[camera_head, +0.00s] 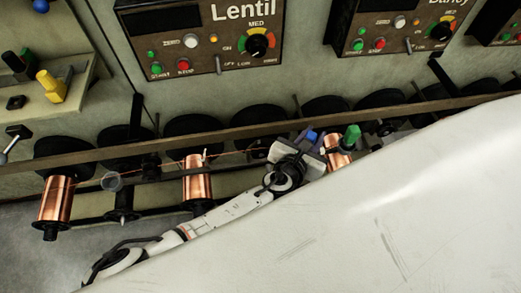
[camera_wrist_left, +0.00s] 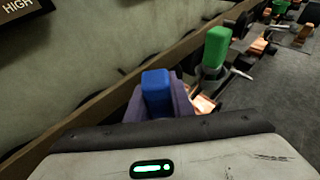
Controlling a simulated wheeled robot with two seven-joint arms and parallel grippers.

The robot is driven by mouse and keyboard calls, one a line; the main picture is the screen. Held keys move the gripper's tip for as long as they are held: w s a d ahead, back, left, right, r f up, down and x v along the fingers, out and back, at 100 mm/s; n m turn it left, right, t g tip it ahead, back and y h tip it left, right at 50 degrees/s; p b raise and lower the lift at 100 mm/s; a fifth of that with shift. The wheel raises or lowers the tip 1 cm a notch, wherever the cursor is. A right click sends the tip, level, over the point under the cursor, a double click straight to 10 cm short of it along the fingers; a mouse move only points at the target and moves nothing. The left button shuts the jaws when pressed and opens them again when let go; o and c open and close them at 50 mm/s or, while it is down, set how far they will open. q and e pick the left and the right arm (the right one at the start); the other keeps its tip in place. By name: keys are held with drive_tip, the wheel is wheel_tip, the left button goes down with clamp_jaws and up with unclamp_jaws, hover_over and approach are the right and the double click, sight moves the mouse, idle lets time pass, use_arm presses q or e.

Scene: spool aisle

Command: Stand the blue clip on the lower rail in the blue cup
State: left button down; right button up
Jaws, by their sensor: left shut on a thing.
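My left gripper (camera_head: 316,148) is at the rail, right of the picture's middle. Its purple-grey fingers are shut on the blue clip (camera_head: 312,136). In the left wrist view the blue clip (camera_wrist_left: 157,92) stands up between the fingers, and its lower part is hidden. I cannot make out a blue cup. A small blue thing (camera_head: 41,5) is cut off at the top left edge, too little to identify. The lower rail (camera_head: 155,211) runs behind my left arm. My right gripper is not in view.
A green clip (camera_head: 352,137) stands close right of the gripper; it also shows in the wrist view (camera_wrist_left: 215,47). Copper spools (camera_head: 197,176) hang along the long upper rail (camera_head: 240,131). A yellow clip (camera_head: 51,86) is at upper left. A large pale surface hides the lower right.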

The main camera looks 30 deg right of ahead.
use_arm(q)
drive_tip(key=shift+f, duration=0.1)
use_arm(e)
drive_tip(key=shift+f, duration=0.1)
use_arm(q)
drive_tip(key=c, duration=1.5)
unclamp_jaws()
drive_tip(key=shift+o, duration=0.2)
wheel_tip(320, 180, up, 10)
drive_tip(key=p, duration=0.5)
drive_tip(key=shift+p, duration=0.3)
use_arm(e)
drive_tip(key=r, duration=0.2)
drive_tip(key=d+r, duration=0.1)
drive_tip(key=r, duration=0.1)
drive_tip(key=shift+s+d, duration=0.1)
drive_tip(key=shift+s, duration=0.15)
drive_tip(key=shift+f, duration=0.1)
